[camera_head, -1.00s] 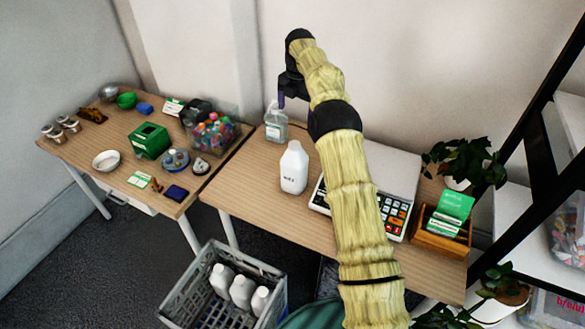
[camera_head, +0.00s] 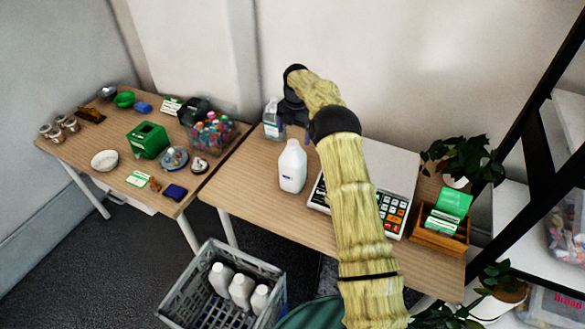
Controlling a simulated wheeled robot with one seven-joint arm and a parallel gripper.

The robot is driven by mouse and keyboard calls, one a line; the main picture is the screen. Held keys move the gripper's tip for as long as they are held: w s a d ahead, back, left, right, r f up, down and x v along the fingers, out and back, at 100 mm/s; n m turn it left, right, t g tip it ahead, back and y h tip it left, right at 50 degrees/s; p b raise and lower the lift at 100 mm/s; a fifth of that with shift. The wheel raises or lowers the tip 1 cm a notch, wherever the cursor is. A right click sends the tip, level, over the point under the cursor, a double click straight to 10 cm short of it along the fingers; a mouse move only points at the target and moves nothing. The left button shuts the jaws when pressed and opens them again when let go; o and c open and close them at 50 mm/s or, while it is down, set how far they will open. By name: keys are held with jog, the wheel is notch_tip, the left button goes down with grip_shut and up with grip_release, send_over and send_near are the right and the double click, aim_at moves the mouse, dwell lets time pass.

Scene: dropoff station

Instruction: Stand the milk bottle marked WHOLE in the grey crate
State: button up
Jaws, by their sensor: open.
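A white milk bottle (camera_head: 292,169) stands upright on the right-hand table, left of the scale; its dark lettering is too small to read surely. The grey crate (camera_head: 192,285) stands on the floor in front of the tables. Several white bottles (camera_head: 240,289) stand inside it toward its right side, with room at its left. My gripper (camera_head: 307,134) is open, just above and slightly right of the bottle's neck. It appears apart from the bottle, and its fingers are small and partly hidden by my arm.
A clear pump bottle (camera_head: 273,122) stands behind the milk bottle. A scale (camera_head: 388,170) with a keypad is close on its right, and a wooden card box (camera_head: 440,236) is farther right. The left table (camera_head: 95,137) holds bowls, jars and a green box.

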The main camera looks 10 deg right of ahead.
aim_at(294, 142)
jog(key=shift+f, duration=0.95)
jog(key=shift+w+f+p, duration=0.15)
jog(key=shift+f+p, duration=1.15)
jog(key=shift+f, duration=1.3)
jog(key=shift+c, duration=0.4)
jog(key=c, duration=1.4)
jog(key=shift+r+b, duration=0.3)
jog(key=shift+r, duration=0.2)
jog(key=shift+c, duration=1.2)
notch_tip(294, 142, up, 9)
jog(key=shift+r+b, duration=0.1)
jog(key=shift+b, duration=0.95)
